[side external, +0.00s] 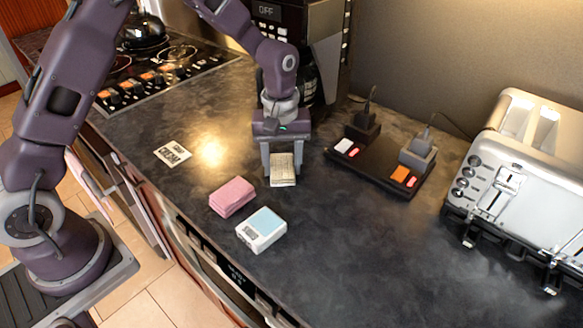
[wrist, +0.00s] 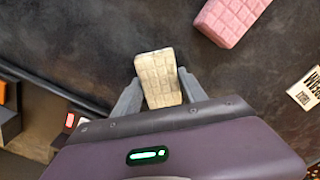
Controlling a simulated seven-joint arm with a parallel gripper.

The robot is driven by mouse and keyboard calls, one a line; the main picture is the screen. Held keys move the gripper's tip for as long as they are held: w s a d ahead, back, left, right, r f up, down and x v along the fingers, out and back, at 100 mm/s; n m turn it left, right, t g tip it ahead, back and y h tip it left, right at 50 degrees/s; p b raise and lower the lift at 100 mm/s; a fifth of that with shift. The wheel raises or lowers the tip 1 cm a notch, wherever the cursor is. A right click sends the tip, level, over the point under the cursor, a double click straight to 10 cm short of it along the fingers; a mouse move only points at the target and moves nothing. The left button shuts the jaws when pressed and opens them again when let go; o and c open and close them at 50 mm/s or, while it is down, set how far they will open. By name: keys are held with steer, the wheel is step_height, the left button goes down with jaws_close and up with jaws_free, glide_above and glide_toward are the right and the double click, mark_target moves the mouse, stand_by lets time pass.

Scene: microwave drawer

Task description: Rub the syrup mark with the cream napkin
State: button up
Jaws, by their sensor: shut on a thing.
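My gripper (side external: 282,177) is shut on the cream napkin (side external: 283,171), a small pale folded block with a grid pattern. It is low over the dark counter, and I cannot tell whether the napkin touches it. In the wrist view the napkin (wrist: 159,80) sits between the two grey fingers, its far end sticking out past them. I cannot make out a syrup mark in either view; the bright patch left of my gripper looks like glare. A pale card printed "CREAM" (side external: 173,154) lies flat on the counter to the left.
A pink folded block (side external: 232,196) and a white-and-blue block (side external: 261,230) lie nearer the front edge. A black switch panel with plugs (side external: 378,167) is to the right, then a silver toaster (side external: 520,170). A stove (side external: 155,70) is back left. Counter between panel and blocks is clear.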

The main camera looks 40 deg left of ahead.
steer(key=shift+a, duration=0.45)
steer(key=shift+d+r, duration=0.1)
steer(key=shift+r, duration=4.05)
